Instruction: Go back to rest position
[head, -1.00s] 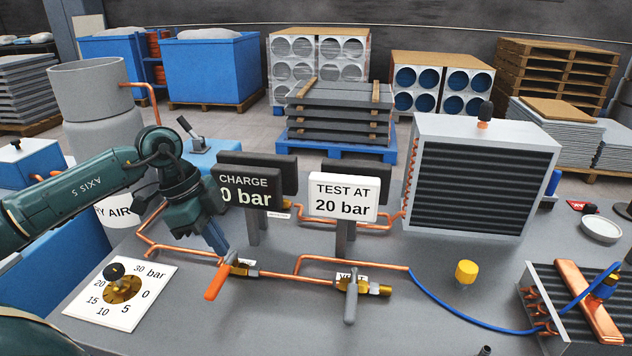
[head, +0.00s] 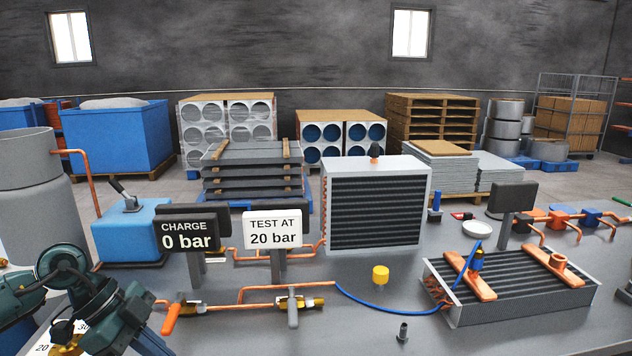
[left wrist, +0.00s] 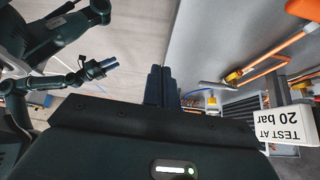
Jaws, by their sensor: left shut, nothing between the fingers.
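My left gripper (head: 150,343) is at the lower left of the head view, its blue fingers pointing down and partly cut off by the bottom edge. In the left wrist view its fingers (left wrist: 161,86) are together with nothing between them. It is apart from the orange-handled valve (head: 171,319), which is just right of it in the head view. My right gripper (left wrist: 103,68) shows small at the left of the left wrist view, clear of the bench; whether its fingers are apart is too small to tell.
The CHARGE sign (head: 186,235) reads 0 bar, and the TEST AT sign (head: 272,232) reads 20 bar. A grey-handled valve (head: 292,305), a yellow cap (head: 380,276), a blue hose (head: 385,306) and a finned coil (head: 520,285) occupy the bench. An upright condenser (head: 375,205) stands behind.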

